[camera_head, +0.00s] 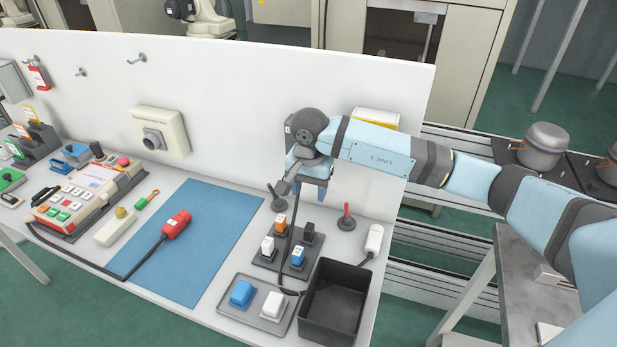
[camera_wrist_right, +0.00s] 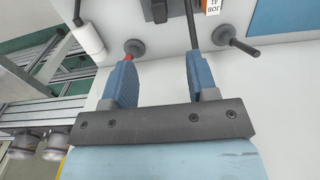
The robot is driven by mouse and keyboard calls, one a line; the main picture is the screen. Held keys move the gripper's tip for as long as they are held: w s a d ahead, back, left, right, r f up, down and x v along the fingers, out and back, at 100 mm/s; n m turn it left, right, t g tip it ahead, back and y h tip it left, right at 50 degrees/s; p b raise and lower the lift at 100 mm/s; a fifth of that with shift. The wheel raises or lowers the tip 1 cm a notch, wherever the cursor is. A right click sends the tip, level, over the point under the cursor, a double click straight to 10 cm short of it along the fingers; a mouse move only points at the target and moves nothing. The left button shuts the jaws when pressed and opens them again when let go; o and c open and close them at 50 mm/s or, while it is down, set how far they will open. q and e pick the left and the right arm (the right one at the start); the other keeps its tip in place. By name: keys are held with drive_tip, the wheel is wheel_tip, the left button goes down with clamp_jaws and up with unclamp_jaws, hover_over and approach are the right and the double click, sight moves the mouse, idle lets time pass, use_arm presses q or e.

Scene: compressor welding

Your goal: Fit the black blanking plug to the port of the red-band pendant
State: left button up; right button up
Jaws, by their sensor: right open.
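My right gripper (camera_head: 309,186) is open and empty, above the back of the bench beside the plug rack. In the right wrist view its two blue fingers (camera_wrist_right: 160,82) stand apart, with bare white bench between them. A black plug (camera_head: 308,235) stands at the rack's back right, in front of and below the gripper. A beige control unit (camera_head: 85,197) with coloured buttons and a red mushroom button lies at the left. A red connector-like piece (camera_head: 176,224) on a black cable lies on the blue mat. I cannot tell which piece is the red-band pendant. My left gripper is out of view.
The plug rack (camera_head: 262,262) also holds orange, white and blue plugs. A tray (camera_head: 243,318) and black bin (camera_head: 362,307) stand in front. A red-handled knob (camera_head: 347,219), also in the wrist view (camera_wrist_right: 131,53), and a dark cable are near the fingers. The blue mat (camera_head: 213,256) is mostly clear.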

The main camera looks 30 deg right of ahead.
sight(309, 226)
wheel_tip(309, 226, down, 4)
drive_tip(key=shift+s+r+p, duration=0.1)
drive_tip(key=shift+s+p, duration=0.05)
drive_tip(key=shift+p, duration=0.15)
wheel_tip(309, 226, down, 9)
drive_tip(key=shift+a+f+p, duration=0.1)
drive_tip(key=shift+p, duration=0.5)
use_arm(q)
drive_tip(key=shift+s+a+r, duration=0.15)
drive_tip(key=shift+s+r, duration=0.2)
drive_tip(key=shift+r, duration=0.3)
use_arm(e)
drive_tip(key=shift+f, duration=0.3)
clamp_jaws()
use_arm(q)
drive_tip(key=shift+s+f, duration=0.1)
use_arm(e)
drive_tip(key=c, duration=0.9)
unclamp_jaws()
clamp_jaws()
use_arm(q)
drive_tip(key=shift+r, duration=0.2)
use_arm(e)
drive_tip(key=shift+r, duration=0.25)
